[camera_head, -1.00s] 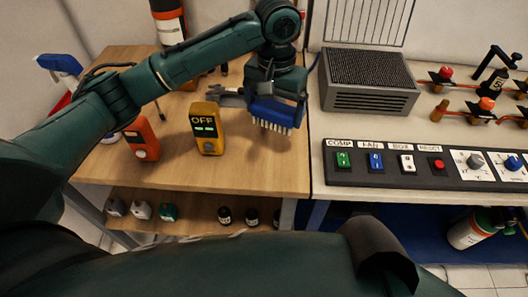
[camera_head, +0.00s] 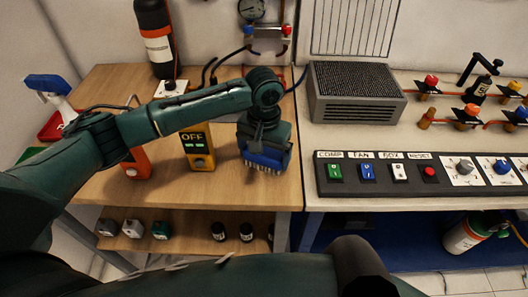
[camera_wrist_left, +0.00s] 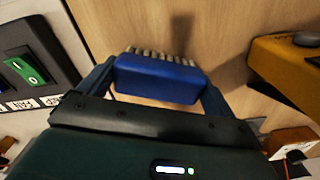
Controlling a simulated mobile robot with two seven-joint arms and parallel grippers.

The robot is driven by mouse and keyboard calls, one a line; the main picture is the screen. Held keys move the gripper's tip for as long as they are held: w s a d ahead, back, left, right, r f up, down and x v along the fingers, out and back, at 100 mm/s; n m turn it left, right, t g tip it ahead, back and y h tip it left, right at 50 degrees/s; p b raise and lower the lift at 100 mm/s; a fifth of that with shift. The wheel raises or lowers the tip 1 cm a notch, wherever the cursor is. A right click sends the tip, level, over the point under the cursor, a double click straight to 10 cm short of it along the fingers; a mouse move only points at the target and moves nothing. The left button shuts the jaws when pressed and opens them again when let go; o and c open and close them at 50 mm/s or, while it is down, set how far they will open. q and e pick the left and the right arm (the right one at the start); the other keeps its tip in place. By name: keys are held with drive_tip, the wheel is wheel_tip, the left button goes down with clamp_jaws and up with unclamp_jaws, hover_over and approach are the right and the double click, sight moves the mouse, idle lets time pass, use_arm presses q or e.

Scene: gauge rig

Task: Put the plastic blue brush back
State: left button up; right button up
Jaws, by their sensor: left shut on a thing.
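The blue plastic brush (camera_head: 264,158) is held by my left gripper (camera_head: 264,146) over the right part of the wooden table. Its pale bristles point down towards the tabletop. In the left wrist view the brush (camera_wrist_left: 158,78) sits between the two fingers of my left gripper (camera_wrist_left: 158,88), with the bristles on its far side. I cannot tell whether the bristles touch the wood. My right gripper is not in view.
A yellow meter (camera_head: 198,150) reading OFF stands left of the brush, and an orange device (camera_head: 136,164) stands further left. The switch panel (camera_head: 400,188) lies on the white bench to the right. The wooden table (camera_head: 226,193) is bare in front of the brush.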

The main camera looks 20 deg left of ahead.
use_arm(q)
drive_tip(key=o, duration=0.7)
drive_tip(key=shift+f, duration=0.1)
drive_tip(key=shift+r, duration=0.3)
wheel_tip(320, 180, up, 12)
drive_tip(key=shift+f, duration=0.1)
